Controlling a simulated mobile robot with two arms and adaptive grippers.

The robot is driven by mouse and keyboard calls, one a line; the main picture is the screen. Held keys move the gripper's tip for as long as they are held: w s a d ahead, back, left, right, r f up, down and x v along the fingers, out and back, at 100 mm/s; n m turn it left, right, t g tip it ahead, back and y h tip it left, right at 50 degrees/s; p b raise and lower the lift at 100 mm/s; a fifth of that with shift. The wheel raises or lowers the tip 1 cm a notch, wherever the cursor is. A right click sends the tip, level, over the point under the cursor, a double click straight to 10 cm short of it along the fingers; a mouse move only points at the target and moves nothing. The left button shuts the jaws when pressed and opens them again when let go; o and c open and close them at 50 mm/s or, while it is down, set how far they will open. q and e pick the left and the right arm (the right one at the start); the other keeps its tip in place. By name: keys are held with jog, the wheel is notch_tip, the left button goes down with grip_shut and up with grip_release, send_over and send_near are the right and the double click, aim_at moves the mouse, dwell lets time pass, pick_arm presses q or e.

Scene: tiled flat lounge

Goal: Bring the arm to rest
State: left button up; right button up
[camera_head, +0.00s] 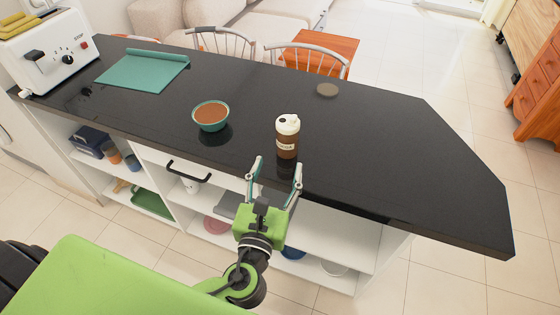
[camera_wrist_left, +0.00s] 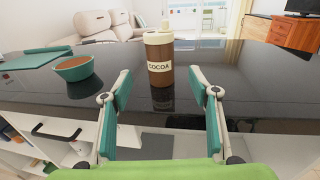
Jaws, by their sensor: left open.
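My left gripper (camera_head: 275,173) is open and empty at the near edge of the black counter. Its two fingers also show spread apart in the left wrist view (camera_wrist_left: 161,108). A brown cocoa bottle (camera_head: 287,146) with a cream lid stands upright on the counter (camera_head: 400,150), just beyond the fingertips. In the left wrist view the cocoa bottle (camera_wrist_left: 159,70) shows between and beyond the fingers, with its label facing me. It looks apart from them. My right gripper is in neither view.
A teal bowl (camera_head: 211,125) with brown contents stands left of the bottle. A teal mat (camera_head: 143,76) and a white toaster (camera_head: 45,58) are farther left. A small round disc (camera_head: 327,90) lies toward the back. Open shelves (camera_head: 335,237) are below the counter. The counter's right part is clear.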

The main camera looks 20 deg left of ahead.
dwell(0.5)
pick_arm(q)
jog(key=s+a+f+n+g+y, duration=0.1)
jog(key=s+a+f+n+g, duration=0.3)
jog(key=n, duration=0.5)
jog(key=s+a+f+n+g+y, duration=0.1)
jog(key=s+a+f+n+g, duration=0.1)
jog(key=a+f+n+g, duration=0.5)
jog(key=s+d+f+n+g+h, duration=0.2)
jog(key=s+d+f+n, duration=0.1)
jog(key=s+n, duration=0.5)
jog(key=s+d+f+n+g+h, duration=0.1)
jog(key=s+d+f+n+h, duration=0.15)
jog(key=s+n, duration=0.5)
notch_tip(320, 180, down, 25)
jog(key=g, duration=0.2)
jog(key=s+a+f, duration=0.2)
jog(key=s+f, duration=1.5)
jog(key=shift+a+f+n+g, duration=0.15)
jog(key=shift+f+n+g, duration=0.05)
jog(key=shift+n+g, duration=0.2)
